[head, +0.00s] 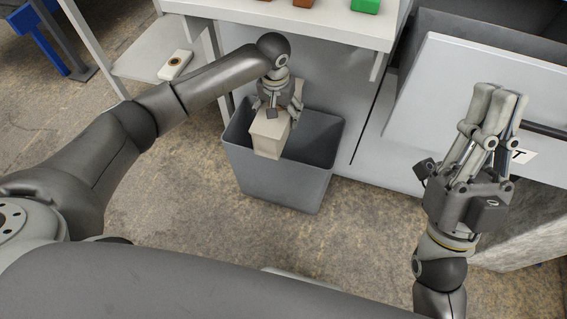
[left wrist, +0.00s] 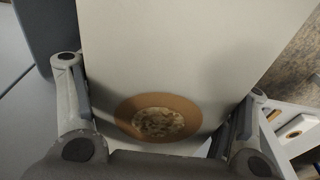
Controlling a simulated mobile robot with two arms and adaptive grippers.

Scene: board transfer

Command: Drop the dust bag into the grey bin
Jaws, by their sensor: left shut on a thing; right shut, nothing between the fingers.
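The dust bag (head: 268,134) is a pale, box-shaped bag held over the mouth of the grey bin (head: 278,185). My left gripper (head: 282,108) is shut on its upper end. In the left wrist view the bag (left wrist: 190,50) fills the middle, with a brown round collar (left wrist: 158,117) around a speckled opening, between the two fingers. The grey bin stands open on the floor; the bag's lower part overlaps its front rim in the head view, and I cannot tell whether it touches. My right gripper (head: 497,95) is shut and empty, pointing up at the right.
A white bench (head: 290,28) with coloured blocks on its edge stands behind the bin. A low shelf at the left holds a small white item with a dark round spot (head: 175,64). A light grey panel (head: 440,85) is behind my right gripper. The floor left of the bin is clear.

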